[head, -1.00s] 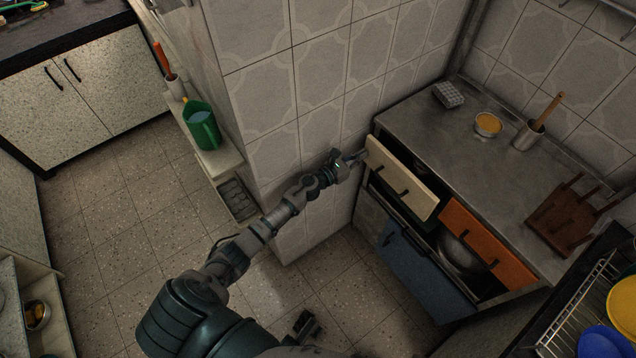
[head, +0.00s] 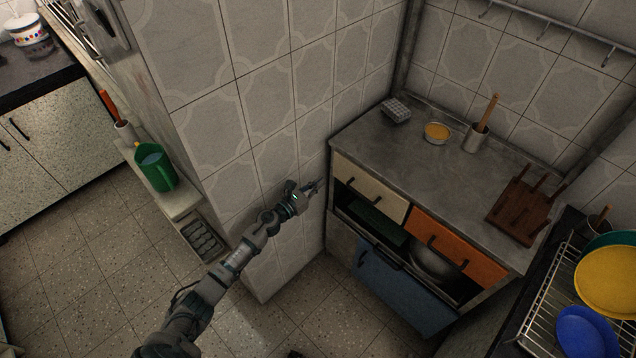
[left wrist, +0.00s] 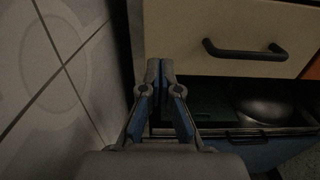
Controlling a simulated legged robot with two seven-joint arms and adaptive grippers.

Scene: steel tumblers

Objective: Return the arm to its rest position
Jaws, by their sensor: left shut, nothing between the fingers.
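My left gripper (head: 316,187) is shut and empty in the head view. It is beside the tiled wall, just left of the cream drawer (head: 370,188) of the metal cabinet. In the left wrist view the gripper's fingers (left wrist: 160,66) are together, with the cream drawer (left wrist: 225,30) ahead and to the right. I cannot tell from this view whether they touch it. My right gripper is not in view.
The cabinet has an orange drawer (head: 455,248) and a tilted blue door (head: 400,295); a metal bowl (head: 434,262) shows inside. On its top (head: 400,150) stand a yellow-filled dish (head: 437,131), a steel tumbler (head: 475,138) and a wooden rack (head: 522,212). A green jug (head: 158,170) stands on the left ledge.

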